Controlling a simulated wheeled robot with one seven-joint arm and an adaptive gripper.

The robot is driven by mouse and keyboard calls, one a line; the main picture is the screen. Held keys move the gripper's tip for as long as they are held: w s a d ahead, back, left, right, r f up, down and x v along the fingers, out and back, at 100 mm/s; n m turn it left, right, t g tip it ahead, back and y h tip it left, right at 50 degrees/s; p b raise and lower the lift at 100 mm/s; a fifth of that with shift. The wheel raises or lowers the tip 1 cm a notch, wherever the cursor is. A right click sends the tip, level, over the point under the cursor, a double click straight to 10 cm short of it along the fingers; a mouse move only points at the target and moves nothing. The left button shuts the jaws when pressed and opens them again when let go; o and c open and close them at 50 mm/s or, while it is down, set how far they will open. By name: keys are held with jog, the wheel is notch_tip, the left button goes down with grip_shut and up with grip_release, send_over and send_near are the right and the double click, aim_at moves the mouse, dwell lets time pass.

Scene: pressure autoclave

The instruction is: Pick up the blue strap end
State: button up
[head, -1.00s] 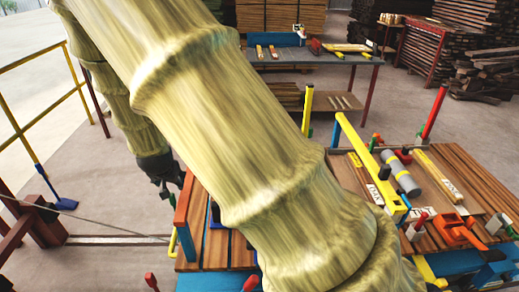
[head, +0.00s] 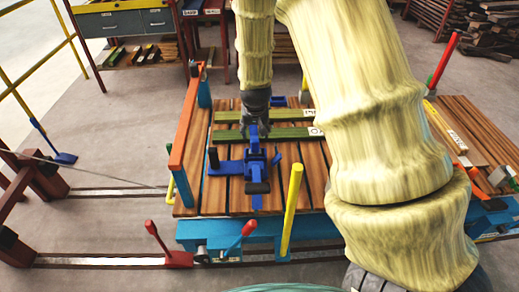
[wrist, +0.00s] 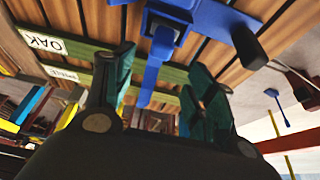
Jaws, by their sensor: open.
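The blue strap (head: 228,167) lies on the cart's wooden slats with a blue ratchet-like buckle (head: 256,168) at its middle. A blue strap end (wrist: 150,82) runs from the buckle towards my gripper. In the wrist view it shows between my two dark green fingers. My gripper (head: 256,128) is at the far side of the buckle, pointing down, with its fingers apart. It also shows in the wrist view (wrist: 160,88). The fingers stand either side of the strap end, with gaps; I cannot tell how high they are above it.
Green boards (head: 290,134) with white labels lie across the slats (head: 215,195) beside my gripper. A yellow post (head: 292,210) and red-handled levers (head: 240,238) line the near side.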

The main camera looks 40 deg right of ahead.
aim_at(255, 141)
jog(key=x, duration=0.3)
jog(key=shift+d+f, duration=0.1)
jog(key=shift+s+a+p+x, duration=0.15)
jog(key=shift+p+x, duration=0.3)
jog(key=shift+x, duration=0.65)
jog(key=shift+s+a+p+x, duration=0.15)
jog(key=shift+p+x, duration=0.25)
jog(key=shift+x, duration=1.7)
jog(key=shift+s, duration=0.1)
jog(key=c, duration=1.2)
